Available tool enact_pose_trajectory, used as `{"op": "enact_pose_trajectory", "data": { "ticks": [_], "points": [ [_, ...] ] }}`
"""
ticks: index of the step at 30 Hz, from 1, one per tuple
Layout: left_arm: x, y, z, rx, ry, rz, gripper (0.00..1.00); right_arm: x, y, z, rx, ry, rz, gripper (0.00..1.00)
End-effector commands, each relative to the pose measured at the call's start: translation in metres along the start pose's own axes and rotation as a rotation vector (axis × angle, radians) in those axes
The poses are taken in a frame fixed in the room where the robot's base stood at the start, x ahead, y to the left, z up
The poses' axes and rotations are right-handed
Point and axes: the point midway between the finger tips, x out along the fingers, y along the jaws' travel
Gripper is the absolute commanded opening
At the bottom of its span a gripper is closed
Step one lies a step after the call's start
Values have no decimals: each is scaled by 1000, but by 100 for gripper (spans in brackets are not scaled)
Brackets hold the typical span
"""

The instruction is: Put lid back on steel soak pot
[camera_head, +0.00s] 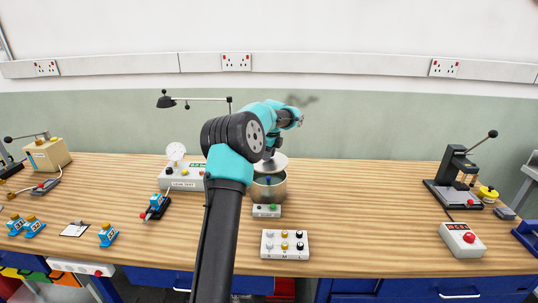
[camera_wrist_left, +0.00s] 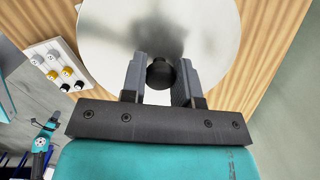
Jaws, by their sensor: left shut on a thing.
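My left gripper (camera_head: 269,154) is shut on the black knob (camera_wrist_left: 160,74) of the round steel lid (camera_wrist_left: 110,35). In the head view the lid (camera_head: 277,163) shows over the steel soak pot (camera_head: 272,190), which stands on the bench. My arm hides the left part of the pot and lid. Whether the lid touches the pot rim cannot be told. In the left wrist view the lid fills the top middle and hides the pot. My right gripper is in neither view.
A small box with a green button (camera_head: 267,210) stands just before the pot, and a white block with several knobs (camera_head: 285,244) is nearer the front edge. A leak tester (camera_head: 182,177) is left of my arm. A black press (camera_head: 457,180) stands far right.

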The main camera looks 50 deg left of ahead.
Motion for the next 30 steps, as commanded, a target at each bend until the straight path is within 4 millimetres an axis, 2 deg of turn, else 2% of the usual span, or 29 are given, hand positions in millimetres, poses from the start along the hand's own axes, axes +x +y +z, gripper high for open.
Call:
{"op": "enact_pose_trajectory", "data": {
  "ticks": [21, 30],
  "points": [
    [49, 0, -6, 0, 0, 1, 3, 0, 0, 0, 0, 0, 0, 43],
    [61, 0, -8, 0, 0, 0, 3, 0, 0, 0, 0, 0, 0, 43]
  ]
}}
